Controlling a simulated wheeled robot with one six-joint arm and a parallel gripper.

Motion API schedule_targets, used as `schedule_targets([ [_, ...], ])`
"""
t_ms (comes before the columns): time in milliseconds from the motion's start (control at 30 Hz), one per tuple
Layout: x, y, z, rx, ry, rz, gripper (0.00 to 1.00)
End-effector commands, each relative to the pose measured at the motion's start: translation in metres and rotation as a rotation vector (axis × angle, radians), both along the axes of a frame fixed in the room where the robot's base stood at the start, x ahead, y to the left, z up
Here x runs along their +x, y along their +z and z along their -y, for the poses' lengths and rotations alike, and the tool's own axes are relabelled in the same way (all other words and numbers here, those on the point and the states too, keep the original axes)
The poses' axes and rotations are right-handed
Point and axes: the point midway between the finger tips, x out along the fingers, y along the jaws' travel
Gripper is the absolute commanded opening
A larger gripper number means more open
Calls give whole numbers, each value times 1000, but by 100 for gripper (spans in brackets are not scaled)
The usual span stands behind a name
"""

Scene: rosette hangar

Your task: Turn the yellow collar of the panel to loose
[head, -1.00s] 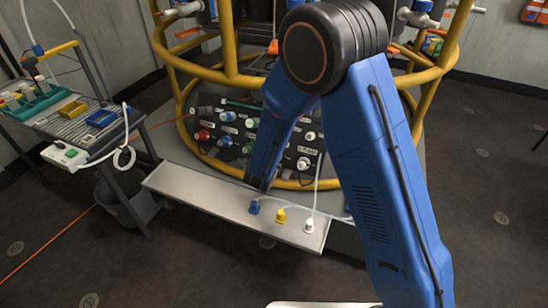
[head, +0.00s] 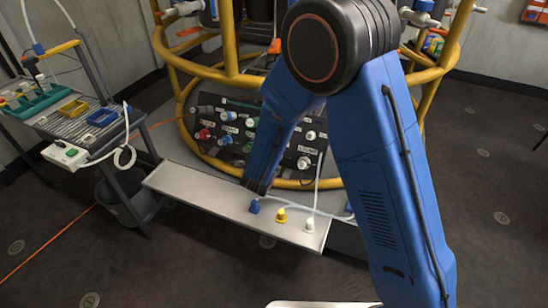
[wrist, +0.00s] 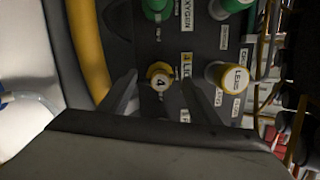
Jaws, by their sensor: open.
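The dark panel (head: 210,112) stands inside the yellow tube frame, with several coloured fittings on it. In the wrist view, a small round fitting with a yellow collar (wrist: 160,77) and a dark "4" on its face sits on the panel (wrist: 150,40). My gripper (wrist: 160,80) is open, one finger to each side of this fitting. Whether the fingers touch it cannot be told. To its right is a larger white cap with a yellow rim (wrist: 228,76). In the head view, my blue forearm covers part of the panel, and the numbered fitting cannot be made out.
Green fittings (wrist: 155,9) sit above in the wrist view. A grey shelf (head: 190,190) below the panel holds blue (head: 254,207), yellow (head: 281,214) and white (head: 309,224) plugs. The yellow tube frame (head: 170,60) surrounds the panel. A side table (head: 85,115) stands left.

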Motion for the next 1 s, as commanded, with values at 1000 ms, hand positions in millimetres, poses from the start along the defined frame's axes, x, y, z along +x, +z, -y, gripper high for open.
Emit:
schedule_targets([
  [1000, -121, 69, -18, -1, 0, 0, 57],
])
